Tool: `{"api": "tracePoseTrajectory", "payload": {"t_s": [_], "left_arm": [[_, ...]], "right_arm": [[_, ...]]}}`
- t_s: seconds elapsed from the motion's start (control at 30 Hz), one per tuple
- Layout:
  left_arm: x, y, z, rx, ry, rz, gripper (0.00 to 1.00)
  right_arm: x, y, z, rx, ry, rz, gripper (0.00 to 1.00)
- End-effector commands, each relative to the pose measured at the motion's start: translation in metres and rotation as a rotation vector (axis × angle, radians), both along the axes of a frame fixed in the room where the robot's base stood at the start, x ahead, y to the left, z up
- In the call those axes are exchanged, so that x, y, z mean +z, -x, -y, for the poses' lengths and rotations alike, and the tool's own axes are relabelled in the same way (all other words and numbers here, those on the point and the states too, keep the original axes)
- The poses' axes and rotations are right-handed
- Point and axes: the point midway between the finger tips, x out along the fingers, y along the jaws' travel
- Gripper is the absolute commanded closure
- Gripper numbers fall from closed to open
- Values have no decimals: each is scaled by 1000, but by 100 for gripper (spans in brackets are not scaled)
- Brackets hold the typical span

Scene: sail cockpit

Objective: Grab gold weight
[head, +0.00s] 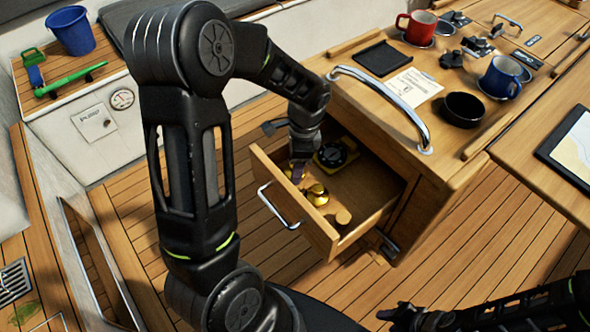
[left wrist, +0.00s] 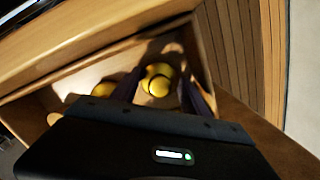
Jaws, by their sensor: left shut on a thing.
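My left gripper (head: 296,173) reaches down into an open wooden drawer (head: 322,238). In the left wrist view its two dark fingers are closed on a rounded gold weight (left wrist: 157,79).
A chrome rail (head: 378,92) edges the counter above. The counter carries a red mug (head: 418,27), a blue mug (head: 502,77) and a black bowl (head: 463,109). The floor in front is clear.

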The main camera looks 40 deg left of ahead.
Motion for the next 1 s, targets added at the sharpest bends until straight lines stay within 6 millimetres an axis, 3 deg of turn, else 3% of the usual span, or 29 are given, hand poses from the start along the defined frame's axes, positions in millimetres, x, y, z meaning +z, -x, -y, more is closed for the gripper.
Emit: {"api": "tracePoseTrajectory", "payload": {"t_s": [0.3, 0.67, 0.83, 1.0], "left_arm": [[0, 0, 0, 0, 0, 0, 100], [2, -1, 0, 0, 0, 2, 100], [17, -2, 0, 1, 0, 5, 100], [47, -1, 0, 0, 0, 6, 100]], "right_arm": [[0, 0, 0, 0, 0, 0, 64], [0, 0, 0, 0, 0, 0, 64], [0, 0, 0, 0, 0, 0, 64], [-1, 0, 0, 0, 0, 0, 64]]}}
